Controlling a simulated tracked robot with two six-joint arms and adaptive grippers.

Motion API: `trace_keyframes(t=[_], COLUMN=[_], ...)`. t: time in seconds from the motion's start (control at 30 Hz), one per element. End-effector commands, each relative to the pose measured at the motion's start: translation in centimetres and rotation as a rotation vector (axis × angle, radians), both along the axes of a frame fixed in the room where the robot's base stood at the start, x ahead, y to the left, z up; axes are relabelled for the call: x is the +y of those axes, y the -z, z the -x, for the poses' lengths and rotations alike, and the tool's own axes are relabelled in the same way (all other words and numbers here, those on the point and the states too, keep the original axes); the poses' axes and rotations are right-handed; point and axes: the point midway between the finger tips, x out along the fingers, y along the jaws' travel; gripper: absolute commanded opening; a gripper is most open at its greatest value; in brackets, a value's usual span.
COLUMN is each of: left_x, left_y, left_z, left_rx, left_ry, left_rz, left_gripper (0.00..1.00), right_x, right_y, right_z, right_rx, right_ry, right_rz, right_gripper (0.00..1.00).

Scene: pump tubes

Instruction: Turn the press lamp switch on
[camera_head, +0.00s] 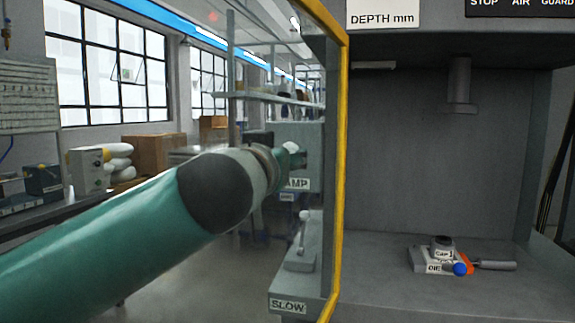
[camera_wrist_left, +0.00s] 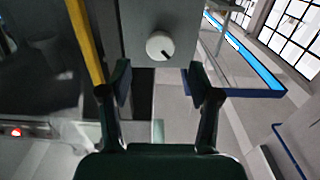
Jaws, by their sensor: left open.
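The lamp switch is a round white knob (camera_wrist_left: 160,45) with a dark pointer mark toward its lower right, on a grey box. In the head view the grey box (camera_head: 312,150) carries a label partly hidden by my arm, with "AMP" readable. My left gripper (camera_wrist_left: 160,82) is open and empty, its two fingers spread wider than the knob. The knob lies ahead of the fingertips, between their lines, toward the top of the wrist picture; no contact shows. In the head view my left gripper (camera_head: 292,158) is at the box, mostly hidden behind my wrist. My right gripper is not in view.
A yellow-edged guard frame (camera_head: 341,150) stands right of the box. Below are a lever on a base (camera_head: 301,255) and a "SLOW" label (camera_head: 289,305). Inside the press, a die block (camera_head: 425,259) with an orange-and-blue part (camera_head: 463,266) lies on the bed under the ram (camera_head: 460,85).

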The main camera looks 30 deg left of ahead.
Motion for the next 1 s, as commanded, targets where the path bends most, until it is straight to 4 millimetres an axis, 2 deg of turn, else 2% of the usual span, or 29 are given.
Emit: trace_keyframes(t=[0.5, 0.87, 1.0], left_x=[1.7, 1.8, 1.9], left_y=[-0.1, 0.0, 0.0], left_z=[-6.3, -7.0, -7.0], left_rx=[0.002, 0.0, 0.0], left_ry=[-0.003, 0.0, -0.001], left_rz=[0.0, 0.001, 0.001], left_gripper=[0.62, 0.62, 0.42], right_x=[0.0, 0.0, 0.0], right_y=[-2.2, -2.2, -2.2], right_z=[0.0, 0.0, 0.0], right_rx=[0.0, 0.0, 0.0], right_ry=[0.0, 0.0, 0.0], right_rz=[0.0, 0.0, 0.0], right_gripper=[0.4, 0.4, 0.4])
